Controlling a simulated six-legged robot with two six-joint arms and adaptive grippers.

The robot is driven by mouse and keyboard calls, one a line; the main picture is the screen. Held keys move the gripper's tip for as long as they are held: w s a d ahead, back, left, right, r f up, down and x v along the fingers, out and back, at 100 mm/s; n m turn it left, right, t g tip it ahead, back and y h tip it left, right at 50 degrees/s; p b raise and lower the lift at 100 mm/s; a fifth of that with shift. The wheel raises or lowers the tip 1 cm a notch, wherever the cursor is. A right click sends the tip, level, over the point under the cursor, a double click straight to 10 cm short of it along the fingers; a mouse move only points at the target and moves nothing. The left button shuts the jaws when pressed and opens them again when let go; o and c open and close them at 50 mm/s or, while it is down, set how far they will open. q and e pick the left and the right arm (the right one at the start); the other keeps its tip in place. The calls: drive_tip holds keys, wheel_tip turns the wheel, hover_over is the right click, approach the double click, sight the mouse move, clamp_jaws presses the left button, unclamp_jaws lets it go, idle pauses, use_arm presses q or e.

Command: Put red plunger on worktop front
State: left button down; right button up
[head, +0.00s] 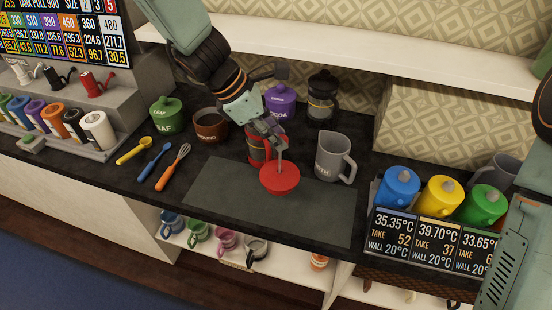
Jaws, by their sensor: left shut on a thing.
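The red plunger (279,180) is a round red disc with a thin metal rod rising from it. My left gripper (277,144) is shut on it near the rod's top, with the disc hanging below. The disc appears over the dark grey mat (225,192) on the front of the black worktop (185,206); I cannot tell whether it touches. A red vessel (256,152) stands just behind and left of the disc, partly hidden by my gripper. My right gripper is out of view; only parts of my right arm show at the right edge.
A grey jug (333,160) stands close right of the plunger. Behind are a purple canister (281,103), a brown bowl (210,127) and a black press (322,97). Spoons and an orange whisk (174,166) lie left. The mat's left and right parts are bare.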

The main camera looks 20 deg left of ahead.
sight(280, 161)
use_arm(q)
drive_tip(key=f, duration=0.2)
drive_tip(key=shift+s+a+f, duration=0.25)
drive_tip(key=shift+f, duration=0.1)
drive_tip(key=f, duration=0.2)
drive_tip(key=f+b, duration=0.1)
drive_tip(key=shift+w+d+f, duration=0.15)
drive_tip(key=shift+d, duration=0.15)
drive_tip(key=shift+w+f, duration=0.1)
drive_tip(key=shift+f, duration=0.05)
drive_tip(key=shift+a, duration=0.25)
drive_tip(key=shift+s+f+b, duration=0.15)
drive_tip(key=shift+s+b, duration=0.05)
drive_tip(key=shift+b, duration=0.1)
drive_tip(key=c, duration=1.4)
unclamp_jaws()
drive_tip(key=shift+d, duration=0.2)
drive_tip(key=o, duration=0.4)
drive_tip(key=shift+w+a, duration=0.1)
drive_tip(key=shift+w, duration=0.1)
drive_tip(key=shift+c, duration=0.2)
drive_tip(key=shift+s, duration=0.1)
